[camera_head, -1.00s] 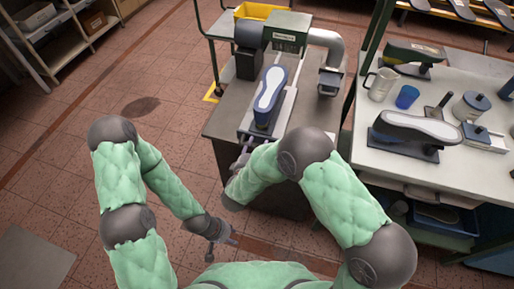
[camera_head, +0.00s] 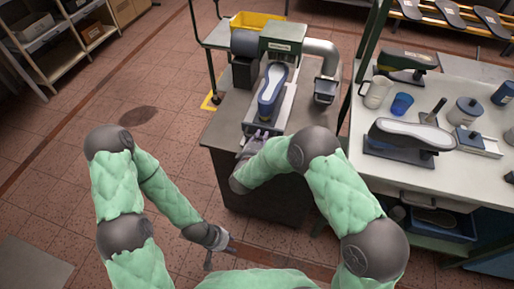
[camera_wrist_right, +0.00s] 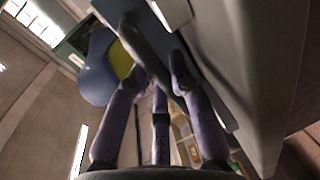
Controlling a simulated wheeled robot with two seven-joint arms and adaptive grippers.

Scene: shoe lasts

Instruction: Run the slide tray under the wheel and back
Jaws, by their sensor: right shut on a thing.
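The slide tray (camera_head: 284,118) is a light metal plate on the machine's bench. It carries a blue shoe last (camera_head: 265,104) with a white sole on top. The last's far end is at the front of the grinding machine (camera_head: 283,38); the wheel itself cannot be made out. My right gripper (camera_head: 254,138) is at the tray's near end. In the right wrist view its fingers (camera_wrist_right: 152,85) are shut around a grey bar, seemingly the tray's handle, with a blue rounded shape (camera_wrist_right: 97,72) beyond. My left gripper (camera_head: 221,250) hangs empty above the floor with its fingers apart.
A white workbench (camera_head: 365,190) on the right holds another shoe last (camera_head: 405,133), a pitcher (camera_head: 376,92), a blue cup (camera_head: 401,104) and tools. A yellow bin (camera_head: 257,21) stands behind the machine. The tiled floor on the left is clear.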

